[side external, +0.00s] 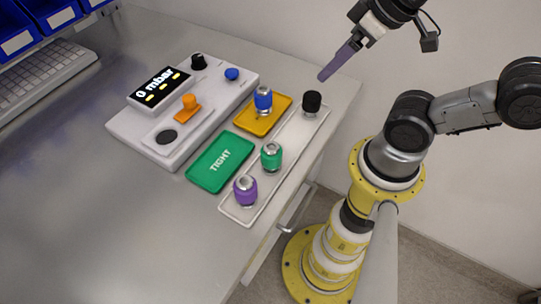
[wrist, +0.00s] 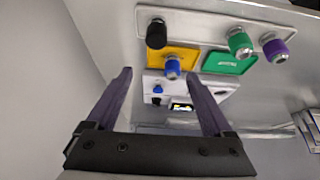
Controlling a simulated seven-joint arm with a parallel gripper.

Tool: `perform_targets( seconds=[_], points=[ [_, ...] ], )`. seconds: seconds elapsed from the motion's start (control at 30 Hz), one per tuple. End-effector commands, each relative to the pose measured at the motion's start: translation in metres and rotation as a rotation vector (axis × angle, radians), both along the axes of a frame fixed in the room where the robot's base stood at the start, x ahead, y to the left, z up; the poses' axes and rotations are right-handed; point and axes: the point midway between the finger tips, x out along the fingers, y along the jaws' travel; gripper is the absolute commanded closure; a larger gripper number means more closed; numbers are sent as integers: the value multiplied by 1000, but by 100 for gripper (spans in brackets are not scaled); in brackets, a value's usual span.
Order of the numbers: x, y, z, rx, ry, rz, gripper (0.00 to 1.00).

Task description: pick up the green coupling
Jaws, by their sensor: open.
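The green coupling (side external: 271,156) stands upright on the long white tray (side external: 234,211), between a purple coupling (side external: 246,190) and a black one (side external: 312,102). In the wrist view the green coupling (wrist: 240,43) shows at the upper right, outside the span of the fingers. My gripper (side external: 323,77) is raised above the table's far right edge, up and to the right of the green coupling and well apart from it. In the wrist view my gripper's two purple fingers (wrist: 164,88) stand wide apart with nothing held between them.
A blue coupling (side external: 263,99) stands on a yellow pad (side external: 277,115). A green pad marked TIGHT (side external: 219,162) lies beside the tray. A white gauge unit (side external: 178,135) reading 0 mbar has knobs on it. A keyboard (side external: 40,81) lies at left. The table's front left is clear.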

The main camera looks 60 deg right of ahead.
Motion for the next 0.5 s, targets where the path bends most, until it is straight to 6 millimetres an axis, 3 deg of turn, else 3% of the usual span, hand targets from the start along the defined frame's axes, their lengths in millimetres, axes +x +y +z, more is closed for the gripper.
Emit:
perform_targets(
  seconds=[0.3,0.5],
  points=[
    [0,0,0,15,1,-28,13],
    [-4,0,3,153,22,-291,13]
  ],
)
